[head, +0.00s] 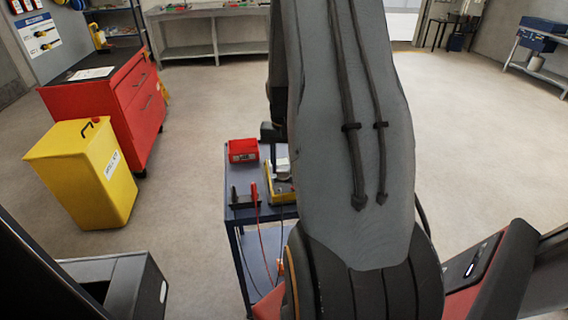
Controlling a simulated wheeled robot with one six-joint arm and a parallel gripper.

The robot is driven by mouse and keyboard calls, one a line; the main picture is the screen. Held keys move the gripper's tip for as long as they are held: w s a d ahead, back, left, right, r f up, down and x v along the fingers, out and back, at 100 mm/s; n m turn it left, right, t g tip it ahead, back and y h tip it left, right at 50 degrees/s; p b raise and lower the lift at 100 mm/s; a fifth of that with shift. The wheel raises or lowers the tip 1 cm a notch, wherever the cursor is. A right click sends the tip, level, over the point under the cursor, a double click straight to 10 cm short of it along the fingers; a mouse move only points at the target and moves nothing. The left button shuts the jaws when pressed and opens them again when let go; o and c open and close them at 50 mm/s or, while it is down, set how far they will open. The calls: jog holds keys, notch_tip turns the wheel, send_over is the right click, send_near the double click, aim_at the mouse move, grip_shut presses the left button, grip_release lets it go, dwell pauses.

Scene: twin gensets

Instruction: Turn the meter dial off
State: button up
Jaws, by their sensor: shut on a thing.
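The yellow meter (277,196) lies on the top of a small blue cart (243,213), left of my arm. Only its left part shows, with a grey and white patch on top; my arm hides the rest. My gripper (275,164) points down at the meter and is mostly hidden behind my arm. Its dark fingers are shut at the meter's top, on the dial. The dial itself and its setting are too small and covered to make out.
A red box (243,150) and red and black probes with leads (254,194) are on the cart. A yellow bin (85,180) and red tool cabinet (120,95) stand at the left. A workbench (205,35) is at the back.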

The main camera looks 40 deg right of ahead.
jog(key=shift+n+p, duration=0.35)
jog(key=shift+n, duration=0.95)
jog(key=shift+w, duration=0.1)
jog(key=o, duration=1.1)
jog(key=shift+a, duration=0.1)
jog(key=shift+c, duration=0.2)
